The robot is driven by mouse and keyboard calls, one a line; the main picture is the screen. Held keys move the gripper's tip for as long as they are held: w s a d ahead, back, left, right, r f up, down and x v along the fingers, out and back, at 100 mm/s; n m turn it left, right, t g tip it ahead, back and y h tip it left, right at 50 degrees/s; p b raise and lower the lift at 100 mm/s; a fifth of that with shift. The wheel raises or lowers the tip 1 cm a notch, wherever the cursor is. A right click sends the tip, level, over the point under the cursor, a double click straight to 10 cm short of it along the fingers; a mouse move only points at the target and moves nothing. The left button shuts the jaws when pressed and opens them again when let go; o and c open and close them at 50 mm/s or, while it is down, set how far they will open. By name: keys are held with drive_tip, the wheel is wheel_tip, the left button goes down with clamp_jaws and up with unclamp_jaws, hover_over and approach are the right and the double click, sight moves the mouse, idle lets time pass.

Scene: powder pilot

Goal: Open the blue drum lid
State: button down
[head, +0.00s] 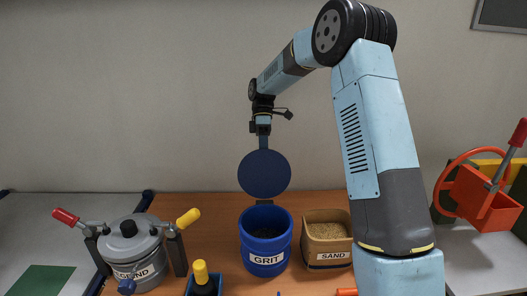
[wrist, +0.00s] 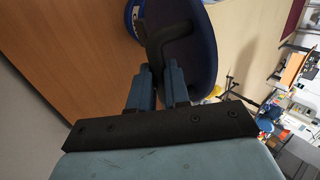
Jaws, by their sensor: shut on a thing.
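The blue drum (head: 266,246), labelled GRIT, stands on the wooden bench with its top open and dark contents inside. Its round dark blue lid (head: 265,173) is raised above the rim, its flat face towards the head camera. My gripper (head: 263,130) is above the lid, shut on the lid's handle. In the wrist view my gripper's two fingers (wrist: 163,80) close around the dark bent handle (wrist: 168,36), with the lid (wrist: 204,55) behind it. A small part of the drum (wrist: 131,18) shows at the top edge there.
A tan SAND container (head: 328,231) stands close right of the drum. A grey GRIND pot (head: 130,250) with red and yellow handles is left. A yellow-topped bottle (head: 201,276) is in front. Space above the bench's left is clear.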

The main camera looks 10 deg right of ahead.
drive_tip(key=c, duration=1.1)
unclamp_jaws()
drive_tip(key=shift+a+r, duration=0.1)
drive_tip(key=shift+a, duration=0.05)
drive_tip(key=a+v, duration=0.1)
drive_tip(key=v, duration=1.2)
drive_tip(key=shift+w+d+r, duration=0.2)
drive_tip(key=shift+d+r, duration=0.1)
drive_tip(key=shift+d, duration=0.15)
drive_tip(key=shift+s, duration=0.1)
